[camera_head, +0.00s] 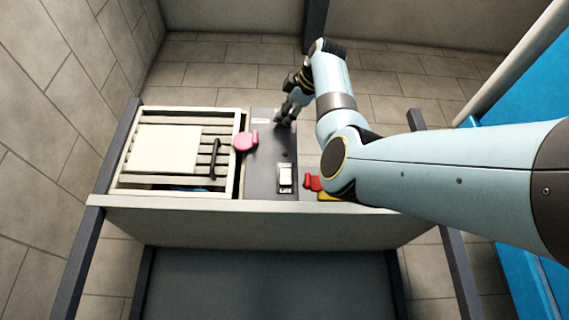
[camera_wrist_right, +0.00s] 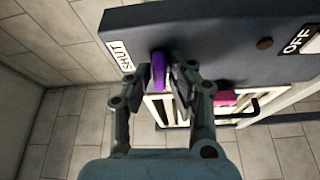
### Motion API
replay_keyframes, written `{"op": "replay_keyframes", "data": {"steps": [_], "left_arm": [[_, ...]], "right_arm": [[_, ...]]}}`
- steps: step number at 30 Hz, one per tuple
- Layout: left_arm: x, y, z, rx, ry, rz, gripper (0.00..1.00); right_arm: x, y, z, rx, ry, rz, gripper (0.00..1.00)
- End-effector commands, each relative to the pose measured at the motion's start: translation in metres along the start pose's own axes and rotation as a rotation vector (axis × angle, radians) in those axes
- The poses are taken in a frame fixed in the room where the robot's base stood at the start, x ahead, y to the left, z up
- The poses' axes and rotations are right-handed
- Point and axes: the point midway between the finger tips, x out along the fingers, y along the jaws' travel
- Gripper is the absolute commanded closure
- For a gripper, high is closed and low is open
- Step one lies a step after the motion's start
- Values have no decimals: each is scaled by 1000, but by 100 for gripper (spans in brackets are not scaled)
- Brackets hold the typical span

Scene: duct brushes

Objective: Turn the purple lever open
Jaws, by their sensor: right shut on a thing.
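The purple lever (camera_wrist_right: 158,72) shows in the right wrist view, at the edge of the dark panel (camera_wrist_right: 205,38) beside a white label reading SHUT (camera_wrist_right: 121,57). My right gripper (camera_wrist_right: 167,75) is shut on the lever, with a finger on each side of it. In the head view my right gripper (camera_head: 284,118) reaches down at the far part of the dark panel, and it hides the lever there. My left gripper is not in view.
A slatted crate-like frame (camera_head: 238,185) with a pale sheet (camera_head: 163,149) and a black handle (camera_head: 213,158) lies left of the panel. Nearby are a pink knob (camera_head: 245,141), a white switch (camera_head: 285,177) and a red part (camera_head: 312,182).

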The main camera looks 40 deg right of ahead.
Motion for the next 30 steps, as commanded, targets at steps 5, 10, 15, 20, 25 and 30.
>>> {"op": "replay_keyframes", "data": {"steps": [5, 10, 15, 20, 25, 30], "left_arm": [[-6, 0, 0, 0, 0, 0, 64], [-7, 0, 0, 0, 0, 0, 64], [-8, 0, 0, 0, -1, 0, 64], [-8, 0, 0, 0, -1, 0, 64], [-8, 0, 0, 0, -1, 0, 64], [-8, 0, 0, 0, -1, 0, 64]], "right_arm": [[0, 2, 0, -61, 0, -23, 100], [0, 1, 0, -90, -1, -35, 100], [0, 0, 0, -98, -1, -38, 100], [0, 0, 0, -97, -1, -39, 100], [0, 0, 0, -97, -1, -39, 74], [0, 0, 0, -96, -1, -39, 64]]}}
